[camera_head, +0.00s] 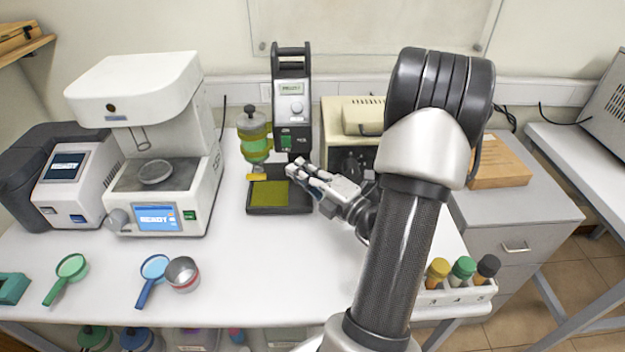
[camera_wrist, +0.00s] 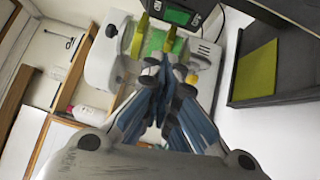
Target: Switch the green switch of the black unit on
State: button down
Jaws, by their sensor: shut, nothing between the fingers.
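The black unit (camera_head: 291,95) stands upright at the back middle of the table, with a small display and a knob on its front. Its green switch (camera_head: 286,141) is low on the front panel; I cannot tell its position. My gripper (camera_head: 293,170) is shut and empty, just below the switch and in front of the unit, over the unit's black base. In the wrist view the shut fingers (camera_wrist: 168,78) point toward the unit's panel, where the dark green switch (camera_wrist: 179,14) shows at the top edge beside white lettering. The fingertips look apart from the switch.
A green bottle with yellow bands (camera_head: 254,145) stands close on the unit's left. A yellow-green plate (camera_head: 268,193) lies on the base. A white machine (camera_head: 205,130) is further left; a beige box (camera_head: 340,115) stands to the right. The front middle of the table is clear.

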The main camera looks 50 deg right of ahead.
aim_at(286, 142)
jog(key=w+d+b, duration=0.2)
jog(key=w+d, duration=0.1)
jog(key=w, duration=0.3)
jog(key=shift+w+d+r, duration=0.3)
jog(key=shift+r, duration=0.1)
jog(key=p, duration=0.3)
jog(key=shift+w+d+r+m+g, duration=0.15)
jog(key=shift+d+r+m+g, duration=0.05)
jog(key=shift+d+m+g, duration=0.1)
jog(key=shift+a, duration=0.1)
